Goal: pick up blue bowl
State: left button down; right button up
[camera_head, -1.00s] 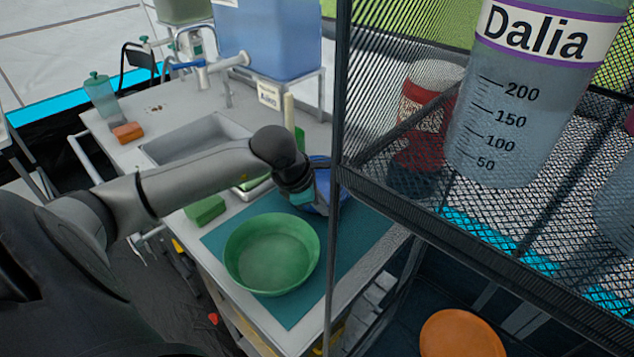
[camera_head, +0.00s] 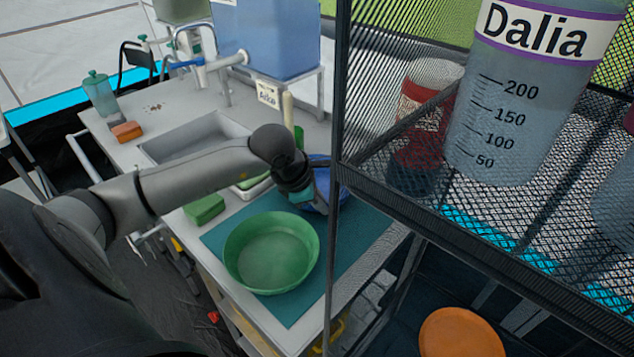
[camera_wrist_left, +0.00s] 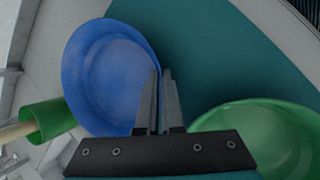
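The blue bowl (camera_head: 336,202) sits at the far edge of the teal mat, partly hidden behind my left wrist and the mesh shelf's post in the head view. In the left wrist view the blue bowl (camera_wrist_left: 105,80) is open towards the camera, left of the fingers. My left gripper (camera_wrist_left: 162,75) has its fingers close together at the bowl's right rim. One finger is over the inside and the other outside, with the rim between them. The fingertips are hard to see in the head view. My right gripper is not in view.
A green bowl (camera_head: 271,253) stands on the teal mat (camera_head: 352,250) close to the blue bowl. The black mesh shelf (camera_head: 430,205) with bottles blocks the right side. A green sponge (camera_head: 204,209), sink (camera_head: 196,137) and blue water container (camera_head: 268,38) are on the counter.

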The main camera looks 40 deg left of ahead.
pick_arm(q)
notch_tip(320, 180, up, 20)
jog(key=p, duration=0.3)
jog(key=shift+p, duration=0.3)
